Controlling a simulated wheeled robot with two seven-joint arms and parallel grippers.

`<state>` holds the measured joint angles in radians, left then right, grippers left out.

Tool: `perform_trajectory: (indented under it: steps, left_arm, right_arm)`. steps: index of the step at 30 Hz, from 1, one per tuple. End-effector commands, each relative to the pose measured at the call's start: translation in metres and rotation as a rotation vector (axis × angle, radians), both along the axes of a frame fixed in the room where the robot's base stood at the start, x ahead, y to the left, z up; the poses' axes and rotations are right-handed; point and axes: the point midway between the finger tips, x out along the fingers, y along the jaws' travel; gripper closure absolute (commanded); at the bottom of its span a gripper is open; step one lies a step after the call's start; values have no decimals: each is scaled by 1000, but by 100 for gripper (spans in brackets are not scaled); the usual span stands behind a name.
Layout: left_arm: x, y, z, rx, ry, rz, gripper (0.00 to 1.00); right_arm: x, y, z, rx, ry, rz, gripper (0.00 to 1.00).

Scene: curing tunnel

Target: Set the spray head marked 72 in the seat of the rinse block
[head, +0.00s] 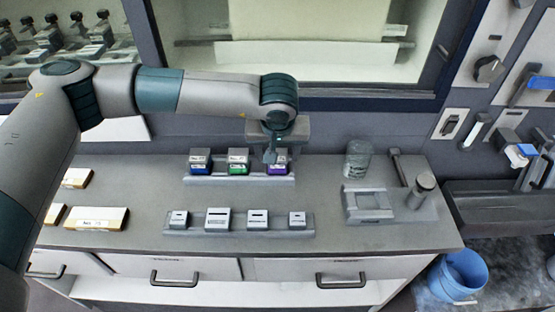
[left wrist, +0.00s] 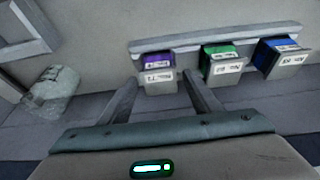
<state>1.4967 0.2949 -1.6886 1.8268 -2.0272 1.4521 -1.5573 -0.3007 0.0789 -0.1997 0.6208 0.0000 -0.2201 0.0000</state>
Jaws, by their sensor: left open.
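Three spray heads stand in the rear rack (head: 240,181): blue (head: 200,161), green (head: 238,161) and purple (head: 279,168). Each has a white label; the numbers are too small to read surely. My left gripper (head: 271,156) is over the purple head at the rack's right end. In the left wrist view, its open fingers (left wrist: 159,84) stand on either side of the purple head (left wrist: 158,62), not closed on it. The grey rinse block (head: 370,217), with a square frame-like seat, is at the right; its seat looks empty. My right gripper is not in view.
A front rack (head: 240,231) holds several grey blocks. A clear jar (head: 357,160) stands behind the rinse block, with an upright post (head: 421,190) beside it. Pale labelled boxes (head: 97,218) lie at the left. The counter between racks and rinse block is clear.

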Motion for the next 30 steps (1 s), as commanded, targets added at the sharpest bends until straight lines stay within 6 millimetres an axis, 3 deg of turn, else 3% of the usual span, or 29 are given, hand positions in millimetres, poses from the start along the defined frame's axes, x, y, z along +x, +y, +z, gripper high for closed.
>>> perform_trajectory:
  steps: [9, 21, 26, 30]
  left_arm:
    - [0, 0, 0, 0, 0, 0, 42]
    - [1, 0, 1, -1, -2, 0, 86]
    - [1, 0, 7, -1, -3, 0, 86]
    - [1, -1, 24, -3, -5, -1, 86]
  right_arm:
    - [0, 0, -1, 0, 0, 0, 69]
    - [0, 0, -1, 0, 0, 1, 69]
    - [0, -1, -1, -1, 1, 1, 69]
    - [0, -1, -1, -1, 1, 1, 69]
